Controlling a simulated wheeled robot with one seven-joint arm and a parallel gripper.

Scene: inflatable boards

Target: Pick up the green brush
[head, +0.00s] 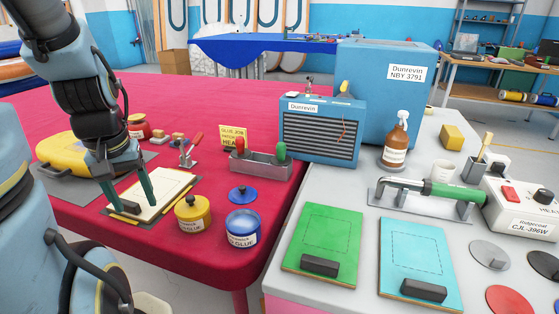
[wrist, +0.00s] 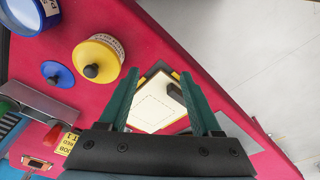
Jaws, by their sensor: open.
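The green brush (head: 279,152) stands handle-up in the right part of a grey metal holder (head: 262,166) on the red table. Its lower part is hidden by the holder wall. A similar red-handled brush (head: 239,145) stands at the holder's left. In the wrist view, a green handle (wrist: 8,105) shows at the left edge, with the red one (wrist: 52,137) lower. My gripper (head: 132,202) is open, pointing down over a cream board with a dashed outline (head: 162,194), left of the holder and apart from both brushes.
A yellow pot (head: 193,214), a blue pot (head: 243,229) and a blue lid (head: 243,194) stand in front of the holder. A red-handled clamp (head: 190,151) is left of it, a yellow sign (head: 232,135) behind. A blue heater box (head: 320,133) is at its right.

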